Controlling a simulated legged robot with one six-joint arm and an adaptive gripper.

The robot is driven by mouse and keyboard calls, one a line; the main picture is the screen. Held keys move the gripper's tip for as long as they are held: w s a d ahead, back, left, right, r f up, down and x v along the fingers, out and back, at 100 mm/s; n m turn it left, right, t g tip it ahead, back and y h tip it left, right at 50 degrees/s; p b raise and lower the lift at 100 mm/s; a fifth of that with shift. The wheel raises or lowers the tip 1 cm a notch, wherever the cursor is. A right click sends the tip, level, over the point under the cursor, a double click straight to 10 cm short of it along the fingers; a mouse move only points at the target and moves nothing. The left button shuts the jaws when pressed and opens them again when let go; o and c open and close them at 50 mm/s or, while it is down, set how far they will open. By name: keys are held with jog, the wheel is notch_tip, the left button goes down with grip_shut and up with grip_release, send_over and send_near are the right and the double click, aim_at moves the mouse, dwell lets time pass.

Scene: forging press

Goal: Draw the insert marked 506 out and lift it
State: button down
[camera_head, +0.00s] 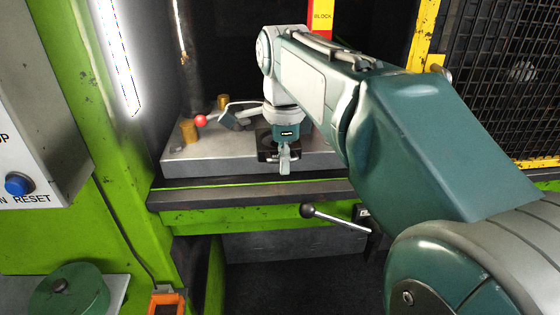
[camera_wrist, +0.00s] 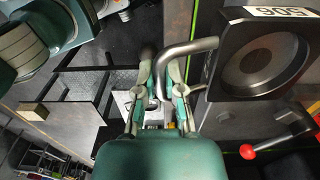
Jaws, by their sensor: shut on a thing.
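The insert marked 506 (camera_wrist: 262,55) is a dark square block with a round recess and a white label, at the upper right of the wrist view. A bent metal handle (camera_wrist: 190,46) sticks out from it. My gripper (camera_wrist: 163,78) is shut on this handle, with one finger on each side of the rod. In the head view the dark insert (camera_head: 265,143) shows beside my gripper (camera_head: 284,160), above the front part of the grey press bed (camera_head: 200,162). My arm hides part of it. I cannot tell whether the insert touches the bed.
A red-knobbed lever (camera_head: 199,120) and brass posts (camera_head: 189,131) stand left of the insert. A black-knobbed lever (camera_head: 308,211) juts out below the dark front ledge (camera_head: 230,193). The green press frame (camera_head: 125,150) is at left, a mesh guard (camera_head: 500,90) at right.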

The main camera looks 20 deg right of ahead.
jog(key=c, duration=0.7)
grip_release()
jog(key=shift+d, duration=0.1)
jog(key=shift+o, duration=0.2)
jog(key=shift+a+r, duration=0.2)
notch_tip(320, 180, up, 11)
jog(key=shift+r, duration=0.2)
